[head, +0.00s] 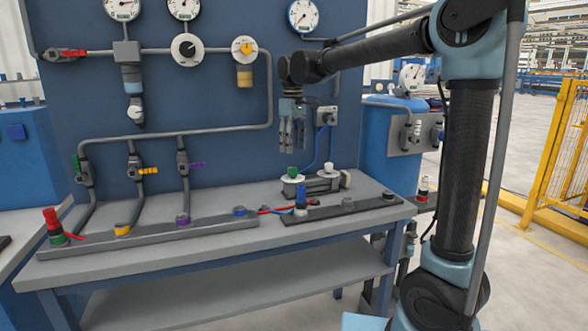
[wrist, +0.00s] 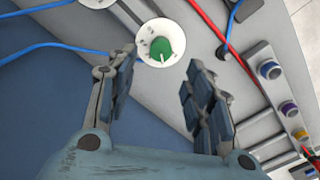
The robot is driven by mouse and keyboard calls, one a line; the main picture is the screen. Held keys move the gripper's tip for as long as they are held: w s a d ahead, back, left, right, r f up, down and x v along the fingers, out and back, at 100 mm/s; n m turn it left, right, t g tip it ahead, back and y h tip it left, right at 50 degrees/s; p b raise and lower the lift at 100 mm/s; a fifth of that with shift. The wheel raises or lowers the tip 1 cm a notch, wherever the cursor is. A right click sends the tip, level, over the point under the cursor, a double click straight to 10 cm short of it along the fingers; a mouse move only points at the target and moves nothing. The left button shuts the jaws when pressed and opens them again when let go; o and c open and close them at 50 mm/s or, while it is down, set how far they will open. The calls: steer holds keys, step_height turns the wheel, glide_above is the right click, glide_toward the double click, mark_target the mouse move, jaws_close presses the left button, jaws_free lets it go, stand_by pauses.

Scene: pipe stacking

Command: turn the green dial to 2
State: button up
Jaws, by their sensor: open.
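The green dial (head: 293,172) sits on a white round base on a grey block at the back right of the bench. In the wrist view the green dial (wrist: 161,48) shows on its white disc (wrist: 150,34), with a pale pointer mark on the green. Any numbers around it are too small to read. My gripper (head: 292,148) hangs fingers down above the dial, apart from it. In the wrist view my gripper (wrist: 160,85) is open and empty, with the dial beyond the gap between the fingertips.
A blue fitting (head: 301,197) and red and blue hoses lie in front. The blue panel (head: 215,100) with pipes and gauges rises behind.

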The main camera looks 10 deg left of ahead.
mark_target(293, 172)
step_height(293, 172, down, 9)
steer(key=shift+r, duration=0.2)
stand_by(0.3)
steer(key=c, duration=1)
